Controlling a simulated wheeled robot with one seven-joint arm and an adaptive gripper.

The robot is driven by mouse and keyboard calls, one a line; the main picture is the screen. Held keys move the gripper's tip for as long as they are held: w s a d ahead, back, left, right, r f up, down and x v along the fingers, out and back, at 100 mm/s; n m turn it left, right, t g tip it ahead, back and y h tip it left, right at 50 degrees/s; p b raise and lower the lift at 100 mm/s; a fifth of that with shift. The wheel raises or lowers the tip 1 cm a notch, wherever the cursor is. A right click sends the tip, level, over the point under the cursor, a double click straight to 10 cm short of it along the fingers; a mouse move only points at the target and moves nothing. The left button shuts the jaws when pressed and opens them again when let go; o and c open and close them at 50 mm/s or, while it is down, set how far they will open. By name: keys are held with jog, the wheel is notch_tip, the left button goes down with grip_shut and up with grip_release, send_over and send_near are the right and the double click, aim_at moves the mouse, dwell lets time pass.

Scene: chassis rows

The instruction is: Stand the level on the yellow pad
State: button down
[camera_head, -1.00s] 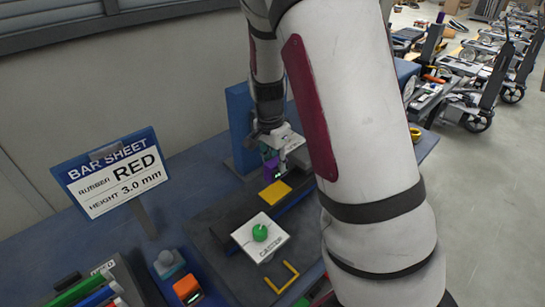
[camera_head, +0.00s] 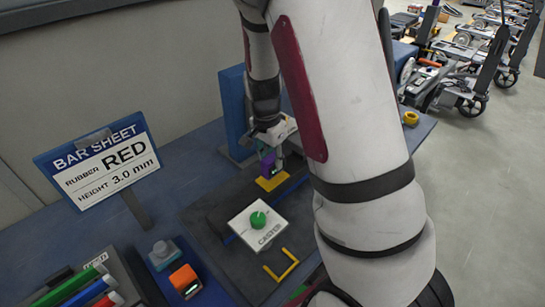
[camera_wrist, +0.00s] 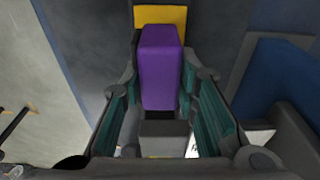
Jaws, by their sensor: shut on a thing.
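The level is a purple block (camera_head: 268,164) with a grey lower part, held in my gripper (camera_head: 272,152). In the wrist view the level (camera_wrist: 160,68) sits between the two teal-padded fingers of my gripper (camera_wrist: 162,100), which are shut on it. The yellow pad (camera_head: 272,182) lies on the dark bench fixture, just in front of and below the level in the head view. In the wrist view the yellow pad (camera_wrist: 177,16) shows beyond the level's far end, partly hidden by it. I cannot tell whether the level touches the pad.
A white caster plate with a green knob (camera_head: 258,220) stands in front of the pad. A blue upright block (camera_head: 233,108) is behind to the left. A bar sheet sign (camera_head: 100,168), an orange-topped block (camera_head: 184,280) and a yellow corner mark (camera_head: 283,265) are also on the bench.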

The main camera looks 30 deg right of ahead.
jog(key=shift+f+b, duration=0.3)
jog(key=shift+f, duration=0.8)
dwell(1.0)
jog(key=c, duration=1.2)
grip_release()
jog(key=r, duration=0.4)
jog(key=a+r, duration=0.1)
jog(key=r, duration=0.6)
jog(key=shift+a+r, duration=0.2)
jog(key=shift+r, duration=0.15)
jog(key=shift+s+r, duration=0.1)
jog(key=shift+r, duration=0.05)
